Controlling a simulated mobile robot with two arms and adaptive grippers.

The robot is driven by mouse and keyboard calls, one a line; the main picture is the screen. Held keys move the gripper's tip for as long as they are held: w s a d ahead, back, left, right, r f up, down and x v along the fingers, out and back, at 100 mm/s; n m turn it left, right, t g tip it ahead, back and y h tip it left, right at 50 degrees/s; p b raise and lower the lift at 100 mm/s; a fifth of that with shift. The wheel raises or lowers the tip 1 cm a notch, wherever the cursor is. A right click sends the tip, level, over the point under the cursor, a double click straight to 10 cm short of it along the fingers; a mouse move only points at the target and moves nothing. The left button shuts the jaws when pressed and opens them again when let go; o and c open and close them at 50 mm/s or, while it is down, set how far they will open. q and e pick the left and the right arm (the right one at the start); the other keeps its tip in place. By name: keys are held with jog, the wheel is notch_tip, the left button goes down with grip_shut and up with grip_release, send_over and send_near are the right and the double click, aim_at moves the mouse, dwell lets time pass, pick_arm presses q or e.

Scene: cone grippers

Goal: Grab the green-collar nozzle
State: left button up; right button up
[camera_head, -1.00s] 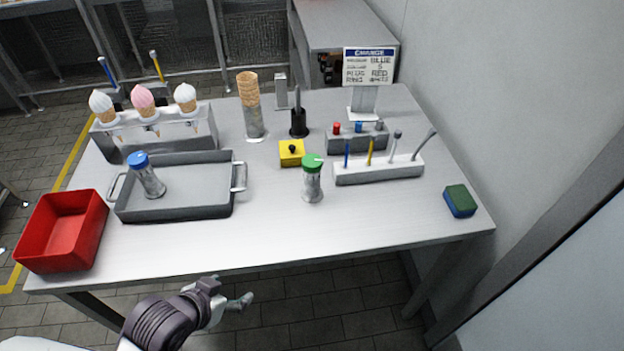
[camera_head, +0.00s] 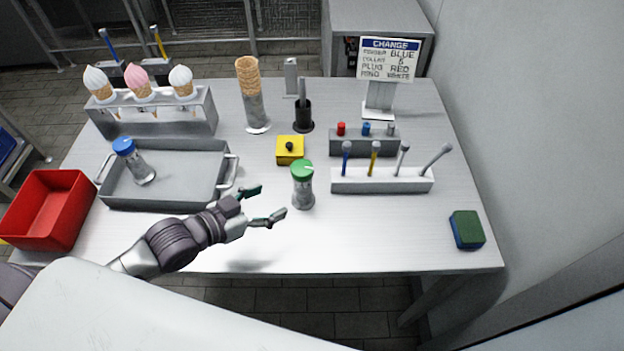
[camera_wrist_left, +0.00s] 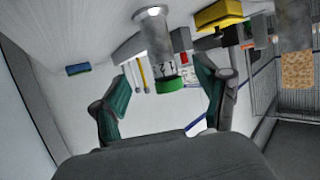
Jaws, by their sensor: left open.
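The green-collar nozzle (camera_head: 302,186) stands upright on the table, a clear grey cylinder with a green top. My left gripper (camera_head: 271,203) is open and empty, just to its left, with its fingers pointing toward it. In the left wrist view, which looks upside down, the nozzle (camera_wrist_left: 158,48) lies ahead between the two spread fingertips (camera_wrist_left: 166,92), its green collar toward me. I see no contact between the fingers and the nozzle. My right gripper is not in view.
A yellow block (camera_head: 289,149) sits just behind the nozzle. A white rack (camera_head: 345,186) of slim tools stands to its right. A grey tray (camera_head: 200,196) holding a blue-collar nozzle (camera_head: 132,160) is on the left, beside a red bin (camera_head: 50,228).

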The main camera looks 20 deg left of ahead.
aim_at(296, 189)
pick_arm(q)
jog(key=x, duration=0.4)
jog(key=shift+w+d, duration=0.1)
jog(key=shift+w, duration=0.05)
jog(key=p+x, duration=0.1)
jog(key=x, duration=0.2)
jog(key=shift+d+r, duration=0.1)
jog(key=x, duration=0.3)
jog(key=shift+w+d, duration=0.15)
jog(key=shift+w, duration=0.1)
jog(key=shift+w+d, duration=0.1)
jog(key=shift+w, duration=0.05)
jog(key=shift+c, duration=1)
grip_shut()
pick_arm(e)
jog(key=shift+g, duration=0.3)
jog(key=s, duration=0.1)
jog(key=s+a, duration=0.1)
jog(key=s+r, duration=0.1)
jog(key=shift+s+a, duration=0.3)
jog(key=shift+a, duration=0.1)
